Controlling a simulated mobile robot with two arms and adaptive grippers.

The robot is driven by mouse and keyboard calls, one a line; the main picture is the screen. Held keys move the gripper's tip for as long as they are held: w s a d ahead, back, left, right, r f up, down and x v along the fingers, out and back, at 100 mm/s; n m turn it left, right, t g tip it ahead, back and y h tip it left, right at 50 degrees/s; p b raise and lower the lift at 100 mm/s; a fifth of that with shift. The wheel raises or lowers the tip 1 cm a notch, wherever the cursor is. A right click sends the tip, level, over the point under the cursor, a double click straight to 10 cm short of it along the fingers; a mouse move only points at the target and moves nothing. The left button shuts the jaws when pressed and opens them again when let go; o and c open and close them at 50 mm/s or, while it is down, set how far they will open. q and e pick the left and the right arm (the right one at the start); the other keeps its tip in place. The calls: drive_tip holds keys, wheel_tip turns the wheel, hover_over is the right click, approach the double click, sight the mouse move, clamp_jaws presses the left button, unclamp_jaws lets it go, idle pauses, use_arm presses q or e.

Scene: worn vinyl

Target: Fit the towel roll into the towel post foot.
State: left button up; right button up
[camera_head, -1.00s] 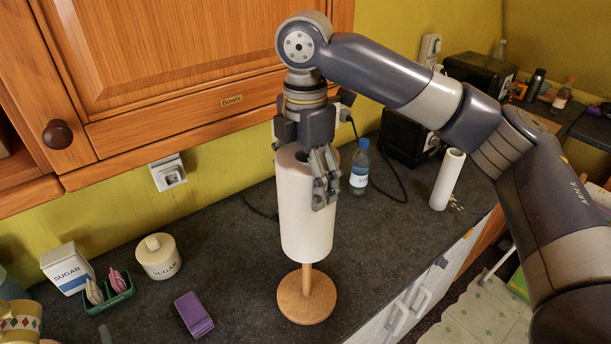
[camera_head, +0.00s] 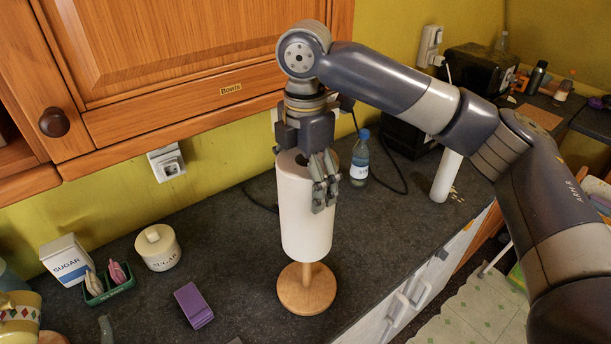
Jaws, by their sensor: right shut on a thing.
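The white towel roll (camera_head: 304,222) hangs upright above the round wooden towel post foot (camera_head: 306,296). A short stretch of the wooden post shows between the roll's lower end and the foot's disc, so the roll is apart from the disc. The post seems to run up into the roll; its top is hidden. My right gripper (camera_head: 323,182) is shut on the roll's upper rim, with grey fingers over its front right side. My left gripper is not seen.
A purple box (camera_head: 194,305), a sugar jar (camera_head: 158,248), a sugar carton (camera_head: 67,260) and a green holder (camera_head: 108,285) stand left. Behind are a water bottle (camera_head: 360,158) and a cable. Another white roll (camera_head: 446,176) stands right. The cupboard (camera_head: 190,60) overhangs the counter.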

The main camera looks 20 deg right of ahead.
drive_tip(key=shift+f+b, duration=0.3)
drive_tip(key=shift+f, duration=1.2)
drive_tip(key=shift+f+b, duration=0.7)
drive_tip(key=shift+f, duration=2.3)
wheel_tip(320, 180, down, 6)
drive_tip(key=shift+r+b, duration=0.1)
drive_tip(key=shift+b, duration=0.6)
drive_tip(key=shift+f, duration=1.4)
drive_tip(key=o, duration=1.5)
